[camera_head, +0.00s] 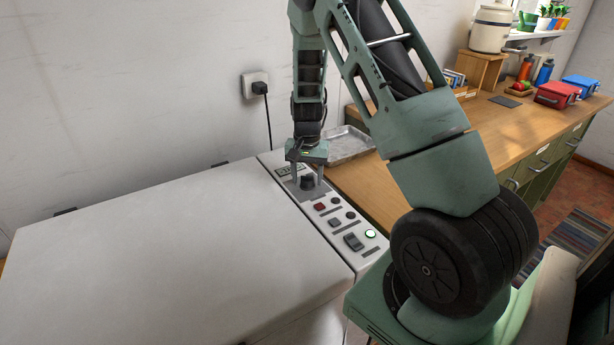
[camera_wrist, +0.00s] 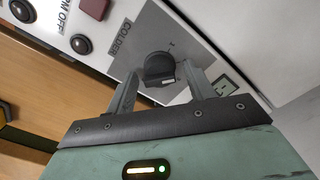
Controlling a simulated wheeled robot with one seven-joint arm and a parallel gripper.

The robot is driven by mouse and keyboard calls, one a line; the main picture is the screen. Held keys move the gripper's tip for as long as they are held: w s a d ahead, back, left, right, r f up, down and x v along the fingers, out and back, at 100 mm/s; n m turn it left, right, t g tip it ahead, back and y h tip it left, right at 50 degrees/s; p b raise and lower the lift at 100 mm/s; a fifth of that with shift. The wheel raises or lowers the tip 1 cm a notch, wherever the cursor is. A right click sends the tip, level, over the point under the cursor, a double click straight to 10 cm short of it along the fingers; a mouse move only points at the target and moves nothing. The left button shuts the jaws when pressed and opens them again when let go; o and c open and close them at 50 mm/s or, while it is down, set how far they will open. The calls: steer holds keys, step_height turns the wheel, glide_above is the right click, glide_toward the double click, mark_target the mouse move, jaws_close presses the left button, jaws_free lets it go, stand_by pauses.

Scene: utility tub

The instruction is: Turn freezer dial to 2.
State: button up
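The freezer (camera_head: 150,255) is a white chest with a control strip along its right side. Its dial (camera_head: 307,183) is a black round knob on a grey plate at the far end of that strip. My gripper (camera_head: 308,181) points down over the dial. In the wrist view my gripper's fingers (camera_wrist: 162,88) stand apart on either side of the dial, with gaps showing, so it appears open and not clamped.
Along the strip are a red button (camera_head: 319,207), a rocker switch (camera_head: 353,241) and a lit green button (camera_head: 370,234). A metal tray (camera_head: 348,146) lies on the wooden counter (camera_head: 490,125) beside the freezer. A wall plug (camera_head: 258,87) with a cord is behind.

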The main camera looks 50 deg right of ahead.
mark_target(307, 176)
step_height(307, 176, up, 17)
steer(key=shift+r+b, duration=0.2)
steer(key=shift+b, duration=0.2)
stand_by(0.4)
stand_by(0.4)
steer(key=s+a+n+y, duration=0.1)
steer(key=s+a+n, duration=0.25)
steer(key=a, duration=0.85)
steer(key=s+a+n, duration=0.2)
steer(key=a+n, duration=0.2)
steer(key=a, duration=0.8)
steer(key=s+a+f+n, duration=0.1)
steer(key=s+a+n, duration=0.4)
steer(key=s, duration=0.5)
steer(key=s+a+n, duration=0.6)
steer(key=s+a, duration=0.2)
steer(key=s, duration=0.2)
steer(key=shift+s+a+f, duration=0.25)
steer(key=shift+a+f, duration=0.05)
steer(key=shift+f, duration=0.1)
